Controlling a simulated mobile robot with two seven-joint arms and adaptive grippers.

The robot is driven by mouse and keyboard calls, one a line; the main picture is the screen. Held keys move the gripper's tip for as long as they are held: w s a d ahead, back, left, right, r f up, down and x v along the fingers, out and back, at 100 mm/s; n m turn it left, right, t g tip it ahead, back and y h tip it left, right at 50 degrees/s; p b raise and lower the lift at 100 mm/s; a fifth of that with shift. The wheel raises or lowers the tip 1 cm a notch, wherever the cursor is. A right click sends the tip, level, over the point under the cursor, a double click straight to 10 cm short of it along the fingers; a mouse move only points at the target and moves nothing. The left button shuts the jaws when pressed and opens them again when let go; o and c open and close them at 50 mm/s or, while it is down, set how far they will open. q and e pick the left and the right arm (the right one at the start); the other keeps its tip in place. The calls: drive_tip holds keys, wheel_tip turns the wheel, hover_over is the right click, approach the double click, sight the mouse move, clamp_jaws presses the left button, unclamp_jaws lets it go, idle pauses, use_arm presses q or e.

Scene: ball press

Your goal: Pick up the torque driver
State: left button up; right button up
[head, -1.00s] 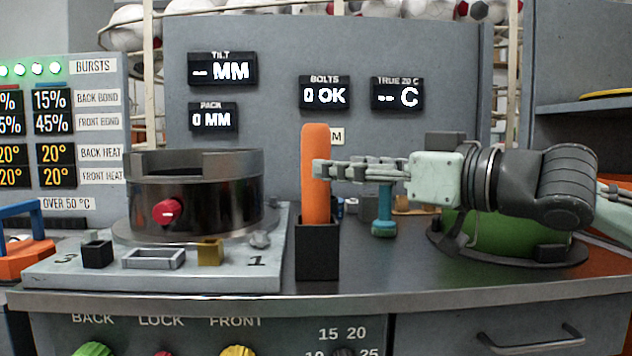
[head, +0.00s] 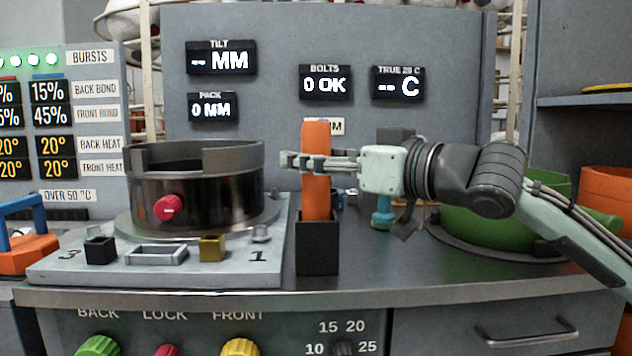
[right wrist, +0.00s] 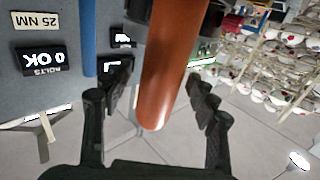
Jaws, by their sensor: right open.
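The torque driver (head: 316,198) is an upright orange handle standing in a black square holder (head: 318,245) on the bench, right of the press base. Its lower part is hidden inside the holder. My right gripper (head: 292,162) comes in from the right, level with the upper half of the handle, and its fingers reach past it to the left. In the right wrist view the orange handle (right wrist: 170,75) lies between the two spread fingers of my right gripper (right wrist: 160,90), with gaps visible at the sides. My left gripper is not in view.
A dark ring press (head: 200,185) with a red knob stands left on a grey plate (head: 90,272). A teal tool (head: 382,214) stands behind my right gripper. A green bowl-like part (head: 475,225) and orange bin (head: 605,190) are at right. The bench front right is clear.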

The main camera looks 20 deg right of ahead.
drive_tip(key=c, duration=1.3)
drive_tip(key=shift+r, duration=0.1)
clamp_jaws()
